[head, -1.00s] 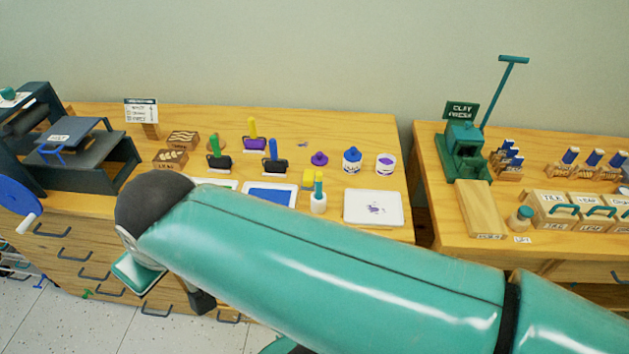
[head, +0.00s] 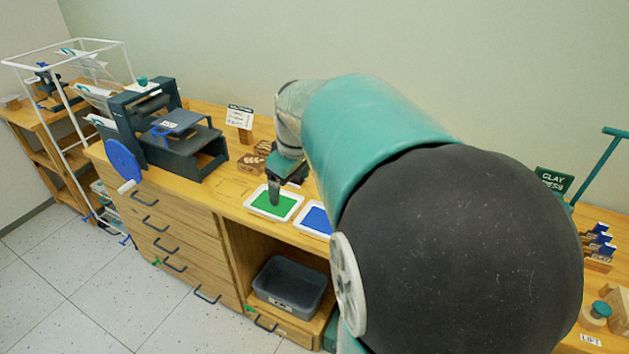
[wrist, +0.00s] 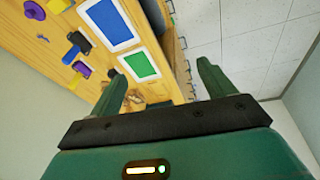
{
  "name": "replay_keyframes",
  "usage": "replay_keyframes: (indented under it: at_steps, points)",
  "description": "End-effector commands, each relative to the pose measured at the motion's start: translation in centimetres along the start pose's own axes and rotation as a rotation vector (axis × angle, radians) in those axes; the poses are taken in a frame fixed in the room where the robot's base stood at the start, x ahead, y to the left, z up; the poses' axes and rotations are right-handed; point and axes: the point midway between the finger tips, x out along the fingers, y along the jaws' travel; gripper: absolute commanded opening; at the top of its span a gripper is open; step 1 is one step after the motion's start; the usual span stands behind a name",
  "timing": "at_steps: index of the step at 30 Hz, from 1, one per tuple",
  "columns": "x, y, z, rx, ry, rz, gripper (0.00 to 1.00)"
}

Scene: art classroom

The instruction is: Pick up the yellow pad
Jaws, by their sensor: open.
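The yellow pad (wrist: 59,5) appears to be the small yellow block at the top left edge of the wrist view, partly cut off. In the head view it is hidden behind my arm. My gripper (wrist: 160,72) is open and empty, its two green fingers spread. In the head view my gripper (head: 274,190) hangs over the green ink tray (head: 256,205), away from the pad. The green tray also shows between and beyond the fingers in the wrist view (wrist: 139,66).
A blue ink tray (head: 314,222) lies beside the green one. Rollers with coloured handles, such as the purple one (wrist: 82,70), stand near the trays. A printing press (head: 180,140) and a small sign (head: 240,117) are to the left. A grey bin (head: 290,283) sits in the shelf below.

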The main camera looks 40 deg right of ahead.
Motion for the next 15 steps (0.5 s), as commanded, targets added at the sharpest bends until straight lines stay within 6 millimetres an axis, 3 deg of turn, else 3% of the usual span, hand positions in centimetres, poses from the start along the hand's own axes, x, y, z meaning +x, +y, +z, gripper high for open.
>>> replay_keyframes:
  at_steps: [1,5,8,12,15]
  points:
    - [1.4,3.0,0.3,-0.003,-0.011,-0.02,0.82]
    - [4.3,9.5,1.5,-0.044,-0.009,-0.069,0.82]
    - [6.7,14.6,3.6,-0.071,0.012,-0.104,0.82]
    - [9.9,21.1,7.9,-0.1,0.064,-0.145,0.82]
    - [11.7,24.7,11.1,-0.117,0.106,-0.159,0.82]
